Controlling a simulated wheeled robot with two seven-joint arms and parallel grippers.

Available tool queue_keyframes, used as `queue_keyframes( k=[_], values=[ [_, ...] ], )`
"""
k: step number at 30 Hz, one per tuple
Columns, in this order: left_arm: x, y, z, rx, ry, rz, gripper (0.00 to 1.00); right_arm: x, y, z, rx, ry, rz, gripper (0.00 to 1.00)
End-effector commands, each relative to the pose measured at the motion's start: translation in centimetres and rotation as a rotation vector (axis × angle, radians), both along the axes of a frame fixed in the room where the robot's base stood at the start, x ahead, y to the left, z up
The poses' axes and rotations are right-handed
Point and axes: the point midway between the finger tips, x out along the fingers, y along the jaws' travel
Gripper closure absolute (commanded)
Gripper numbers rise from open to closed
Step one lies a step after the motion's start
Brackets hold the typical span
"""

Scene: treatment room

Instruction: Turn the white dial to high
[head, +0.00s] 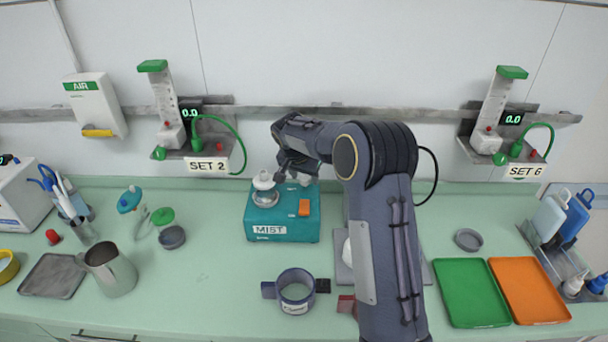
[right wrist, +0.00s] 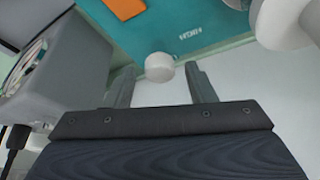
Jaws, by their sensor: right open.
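The teal MIST box (head: 284,228) sits on the counter below the wall rail, with an orange switch (head: 304,207) on it. In the right wrist view the teal box (right wrist: 185,35) shows upside down with a small HIGH label (right wrist: 190,33). The white dial (right wrist: 160,68) is a small round knob at the box's edge. My right gripper (head: 290,172) reaches over the back of the box. Its open fingers stand on either side of the dial in the right wrist view, with a visible gap on each side. My left gripper is out of view.
A white cup piece (head: 264,186) stands on the box's left side, close to my gripper. Green (head: 470,293) and orange (head: 529,290) trays lie at right.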

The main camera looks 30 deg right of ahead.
Motion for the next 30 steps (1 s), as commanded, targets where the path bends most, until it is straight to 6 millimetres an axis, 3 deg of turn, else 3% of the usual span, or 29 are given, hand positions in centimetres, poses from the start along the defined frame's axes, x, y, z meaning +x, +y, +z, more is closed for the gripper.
queue_keyframes(
  k=[2, 12, 22, 30],
  values=[
    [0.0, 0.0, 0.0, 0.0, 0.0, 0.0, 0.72, 0.0, 0.0, 0.0, 0.0, 0.0, 0.0, 0.5],
    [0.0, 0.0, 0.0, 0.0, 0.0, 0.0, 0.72, 0.0, 0.0, 0.0, 0.0, 0.0, 0.001, 0.94],
    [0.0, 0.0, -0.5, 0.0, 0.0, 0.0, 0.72, 0.0, 0.0, -0.1, -0.001, -0.001, 0.051, 0.94],
    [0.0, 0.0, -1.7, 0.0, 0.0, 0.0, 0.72, -0.1, -0.2, -0.1, 0.001, -0.003, 0.224, 0.94]
  ],
)
